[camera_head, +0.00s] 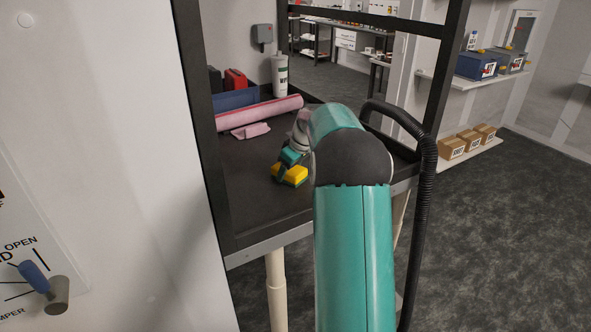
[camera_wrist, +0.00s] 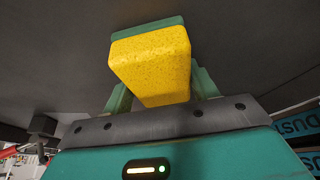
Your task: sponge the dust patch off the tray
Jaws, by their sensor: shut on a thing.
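A yellow sponge with a green backing (camera_head: 293,175) is held in my gripper (camera_head: 284,167) over the dark bench top (camera_head: 255,212). In the wrist view the sponge (camera_wrist: 150,62) fills the space between the teal fingers of my gripper (camera_wrist: 160,92), which are shut on it. I cannot tell whether the sponge touches the surface. No dust patch can be made out on the dark surface, and no separate tray is distinct from it. My arm hides the right part of the bench.
A pink roll (camera_head: 258,113) and a folded pink cloth (camera_head: 250,131) lie at the back of the bench. A white bottle (camera_head: 280,76) and a blue box (camera_head: 236,99) stand behind them. Black frame posts (camera_head: 203,120) flank the bench. The front left of its top is clear.

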